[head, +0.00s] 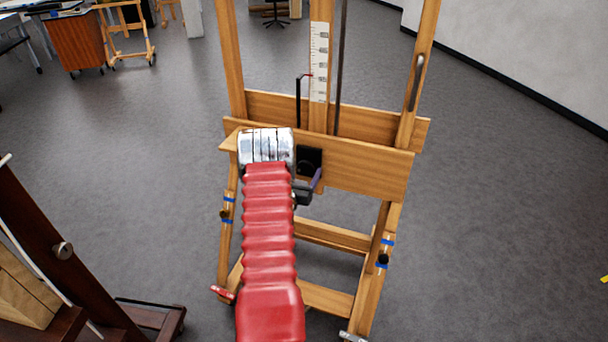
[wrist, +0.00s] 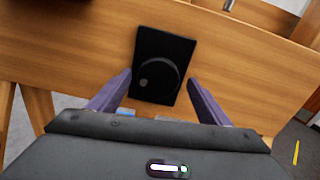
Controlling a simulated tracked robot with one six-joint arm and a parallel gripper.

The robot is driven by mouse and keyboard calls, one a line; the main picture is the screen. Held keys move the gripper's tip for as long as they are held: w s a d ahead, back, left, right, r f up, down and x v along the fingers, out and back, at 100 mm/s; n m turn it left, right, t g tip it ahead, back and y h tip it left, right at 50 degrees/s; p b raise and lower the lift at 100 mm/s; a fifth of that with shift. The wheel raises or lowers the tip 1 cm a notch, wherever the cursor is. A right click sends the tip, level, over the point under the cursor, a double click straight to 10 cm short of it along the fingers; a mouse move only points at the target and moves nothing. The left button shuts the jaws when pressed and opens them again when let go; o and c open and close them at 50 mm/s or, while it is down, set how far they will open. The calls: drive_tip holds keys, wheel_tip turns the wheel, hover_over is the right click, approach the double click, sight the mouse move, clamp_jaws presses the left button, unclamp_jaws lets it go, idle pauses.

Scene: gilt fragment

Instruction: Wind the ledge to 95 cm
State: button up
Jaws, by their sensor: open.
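The wooden easel's ledge (head: 370,170) spans its two posts in the head view. A pale scale (head: 319,62) runs up the central mast above it. A red pointer (head: 307,75) on a black rod meets the scale; its figures are too small to read. A black plate (head: 309,158) is on the ledge's front board. In the wrist view, the plate (wrist: 165,50) carries a dark round part with a grey knob (wrist: 144,83). My gripper (wrist: 160,80) is open, its purple fingers either side of the plate's lower part. Contact cannot be told.
My red-sleeved arm hides the ledge's left part in the head view. A dark wooden easel (head: 62,250) stands close at the left. A cabinet (head: 75,45) and a small easel (head: 127,35) are far left. Grey floor (head: 500,200) is open at the right.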

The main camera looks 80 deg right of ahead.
drive_tip(key=shift+w, duration=0.1)
drive_tip(key=shift+w+a, duration=0.1)
drive_tip(key=shift+a, duration=0.4)
drive_tip(key=a, duration=1.2)
drive_tip(key=shift+w+a, duration=0.3)
drive_tip(key=shift+w, duration=0.15)
drive_tip(key=shift+w, duration=0.1)
drive_tip(key=n, duration=3.2)
drive_tip(key=shift+a+n, duration=0.15)
drive_tip(key=shift+n, duration=0.25)
